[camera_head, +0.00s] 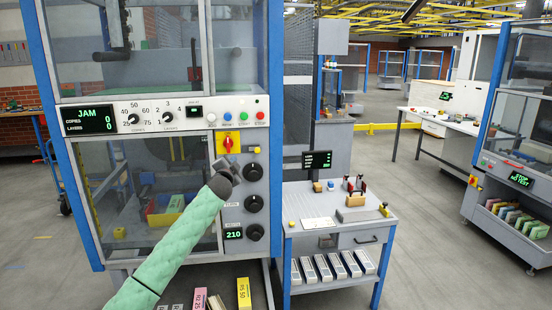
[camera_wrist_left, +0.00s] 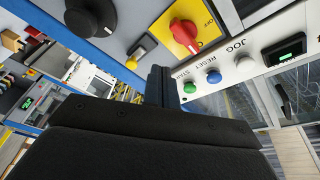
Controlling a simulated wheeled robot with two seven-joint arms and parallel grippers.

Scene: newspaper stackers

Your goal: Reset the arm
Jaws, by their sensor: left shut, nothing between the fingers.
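My left arm, in a green sleeve, reaches up from the bottom of the head view. Its gripper (camera_head: 222,164) is shut and empty in front of the stacker's control panel, just below the red knob on a yellow plate (camera_head: 227,142). In the left wrist view the dark fingers (camera_wrist_left: 161,84) are together. The red rotary knob (camera_wrist_left: 184,36) and the green button (camera_wrist_left: 190,87) lie beyond them. I cannot tell whether the fingertips touch the panel. My right gripper is in neither view.
The stacker's display (camera_head: 87,120) reads JAM with zeros. Black knobs (camera_head: 253,172) line the panel beside the gripper. A grey bench (camera_head: 340,240) with small tools stands to the right. Open floor (camera_head: 425,250) lies between it and another machine at the far right.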

